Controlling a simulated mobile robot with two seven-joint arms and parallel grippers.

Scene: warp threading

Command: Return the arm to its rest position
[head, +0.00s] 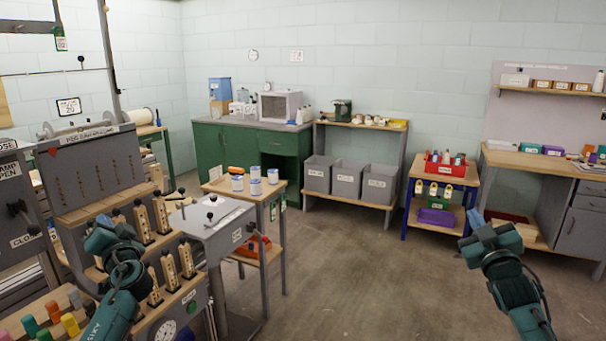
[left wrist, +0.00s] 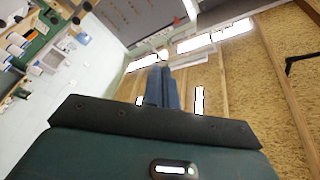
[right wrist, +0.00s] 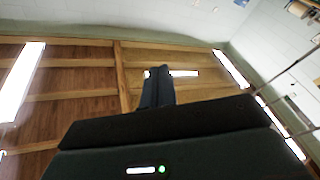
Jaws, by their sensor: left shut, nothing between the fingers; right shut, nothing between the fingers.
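My left gripper (head: 101,234) is raised in front of the grey loom panel at the left of the head view. It is shut and empty, and its closed fingers also show in the left wrist view (left wrist: 162,88), pointing up at the ceiling. My right gripper (head: 484,233) is raised over open floor at the right of the head view. It is shut and empty, and its closed fingers show in the right wrist view (right wrist: 157,88) against the wooden ceiling. Neither gripper touches anything that I can see.
The grey machine panel (head: 92,170) and wooden pegs (head: 162,213) stand close to my left arm. A grey stand (head: 213,218) and a small table with cans (head: 262,195) are beyond it. The middle floor (head: 360,270) is clear. A workbench (head: 540,163) stands far right.

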